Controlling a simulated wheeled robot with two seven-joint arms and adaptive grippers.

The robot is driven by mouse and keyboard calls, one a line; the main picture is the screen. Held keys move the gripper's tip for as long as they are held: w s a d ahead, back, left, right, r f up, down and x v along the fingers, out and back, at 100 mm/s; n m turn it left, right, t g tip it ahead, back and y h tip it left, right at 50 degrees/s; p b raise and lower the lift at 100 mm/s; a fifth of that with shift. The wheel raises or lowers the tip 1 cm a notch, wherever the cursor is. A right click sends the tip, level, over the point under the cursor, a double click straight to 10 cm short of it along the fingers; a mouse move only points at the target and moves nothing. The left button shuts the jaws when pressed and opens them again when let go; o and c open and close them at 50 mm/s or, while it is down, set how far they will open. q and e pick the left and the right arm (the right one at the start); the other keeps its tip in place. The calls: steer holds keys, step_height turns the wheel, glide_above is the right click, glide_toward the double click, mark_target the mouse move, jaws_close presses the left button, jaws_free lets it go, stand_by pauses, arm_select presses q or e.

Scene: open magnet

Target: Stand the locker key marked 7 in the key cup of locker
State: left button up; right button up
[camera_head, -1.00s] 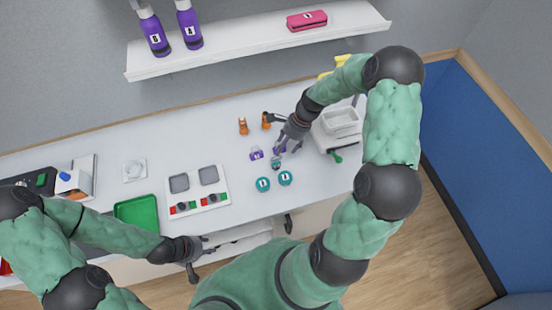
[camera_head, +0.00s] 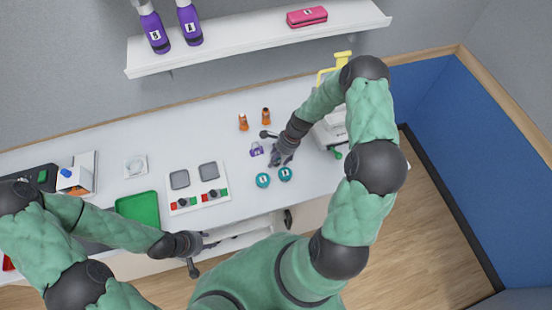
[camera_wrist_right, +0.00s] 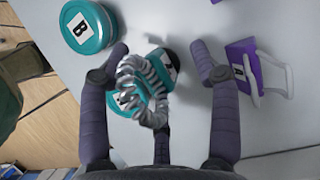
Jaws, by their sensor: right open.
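I cannot make out a key cup.
Orange items (camera_head: 243,123) stand behind. A switch panel (camera_head: 183,203) and green tray (camera_head: 120,207) are left. A shelf (camera_head: 250,40) hangs above.

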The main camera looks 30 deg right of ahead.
steer(key=c, duration=1)
steer(key=shift+c, duration=0.5)
steer(key=shift+r, duration=0.1)
steer(key=shift+w+r, duration=0.1)
steer(key=shift+r, duration=0.15)
step_height(320, 180, up, 2)
steer(key=s+a+r, duration=0.7)
steer(key=s+r, duration=0.3)
steer(key=s, duration=0.2)
steer(key=shift+a+b, duration=0.35)
